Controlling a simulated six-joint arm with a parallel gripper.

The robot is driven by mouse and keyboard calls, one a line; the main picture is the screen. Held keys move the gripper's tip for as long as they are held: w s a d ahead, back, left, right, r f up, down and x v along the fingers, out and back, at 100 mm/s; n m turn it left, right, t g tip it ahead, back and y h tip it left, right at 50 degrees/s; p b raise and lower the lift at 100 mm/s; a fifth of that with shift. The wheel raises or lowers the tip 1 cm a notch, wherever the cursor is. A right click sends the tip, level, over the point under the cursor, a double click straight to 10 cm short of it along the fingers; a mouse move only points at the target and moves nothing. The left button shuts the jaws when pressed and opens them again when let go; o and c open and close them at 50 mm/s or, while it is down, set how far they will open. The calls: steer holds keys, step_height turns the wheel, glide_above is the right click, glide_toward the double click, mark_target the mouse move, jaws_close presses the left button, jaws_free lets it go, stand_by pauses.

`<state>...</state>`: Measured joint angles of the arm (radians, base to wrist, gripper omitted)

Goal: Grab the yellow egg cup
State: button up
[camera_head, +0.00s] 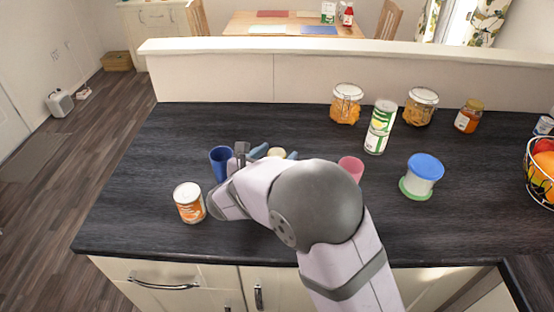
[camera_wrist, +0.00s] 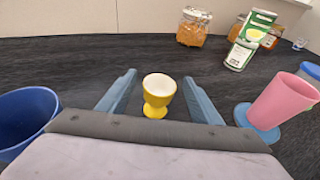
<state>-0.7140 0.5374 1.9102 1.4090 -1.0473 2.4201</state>
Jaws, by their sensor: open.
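The yellow egg cup (camera_wrist: 157,97) stands upright on the dark worktop, with a white inside. In the wrist view it is between the two blue fingers of my gripper (camera_wrist: 158,98), with a gap on each side. My gripper is open and holds nothing. In the head view only a pale bit of the cup's top (camera_head: 276,152) shows past my arm; the rest is hidden. My gripper (camera_head: 268,151) is low over the worktop there.
A blue cup (camera_head: 221,162) stands close on the left, and a pink cup (camera_wrist: 284,101) on a blue base on the right. An orange-labelled can (camera_head: 189,203) is near the front left. Jars and a green can (camera_head: 380,127) stand behind. The worktop behind the egg cup is clear.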

steer(key=shift+w+d+f, duration=0.1)
steer(key=shift+w+f, duration=0.05)
steer(key=shift+w, duration=0.15)
steer(key=shift+c, duration=0.3)
steer(key=c, duration=1.1)
step_height(320, 180, up, 10)
steer(key=shift+r+b, duration=0.1)
steer(key=shift+b, duration=0.55)
